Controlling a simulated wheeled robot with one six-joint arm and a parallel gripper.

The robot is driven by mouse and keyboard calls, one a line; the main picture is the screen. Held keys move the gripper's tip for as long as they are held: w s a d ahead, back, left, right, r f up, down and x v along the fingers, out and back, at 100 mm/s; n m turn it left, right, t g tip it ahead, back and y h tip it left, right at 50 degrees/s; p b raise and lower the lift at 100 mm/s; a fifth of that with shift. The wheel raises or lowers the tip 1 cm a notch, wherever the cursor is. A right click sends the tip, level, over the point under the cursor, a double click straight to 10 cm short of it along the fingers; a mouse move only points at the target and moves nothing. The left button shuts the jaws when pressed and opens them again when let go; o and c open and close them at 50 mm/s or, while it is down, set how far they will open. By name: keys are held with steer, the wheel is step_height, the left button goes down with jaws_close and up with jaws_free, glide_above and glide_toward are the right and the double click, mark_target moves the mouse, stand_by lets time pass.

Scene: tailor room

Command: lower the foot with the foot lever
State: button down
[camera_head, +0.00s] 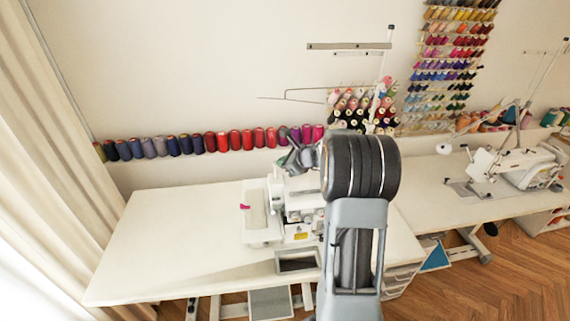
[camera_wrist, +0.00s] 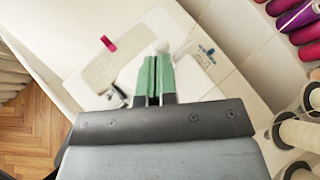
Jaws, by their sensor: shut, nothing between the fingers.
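A white sewing machine (camera_head: 305,188) stands on the white table, partly hidden behind my arm. Its white body also shows in the wrist view (camera_wrist: 190,82), under and beyond my fingers. My gripper (camera_head: 296,158) is above the machine, its fingers mostly hidden in the head view. In the wrist view the green fingertips (camera_wrist: 154,76) of my gripper are together and empty, pointing at the machine. I cannot tell whether they touch it. A small dark and metal part (camera_wrist: 117,93) shows just left of the fingers. I cannot make out the foot or the foot lever clearly.
A pink clip-like item (camera_head: 244,206) lies on the machine's beige side plate (camera_head: 256,218). Thread cones (camera_head: 235,139) line the wall behind, and a thread stand (camera_head: 360,105) rises behind my arm. The left part of the table (camera_head: 175,235) is clear.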

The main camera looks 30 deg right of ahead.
steer(key=shift+r+p, duration=0.5)
steer(key=shift+r, duration=0.25)
steer(key=shift+d, duration=0.1)
steer(key=s+d+r, duration=0.6)
steer(key=d+r, duration=0.1)
steer(key=r, duration=0.1)
steer(key=shift+s+d+r+b, duration=0.15)
steer(key=shift+s+r+b, duration=0.15)
steer(key=shift+r+b, duration=0.1)
stand_by(0.4)
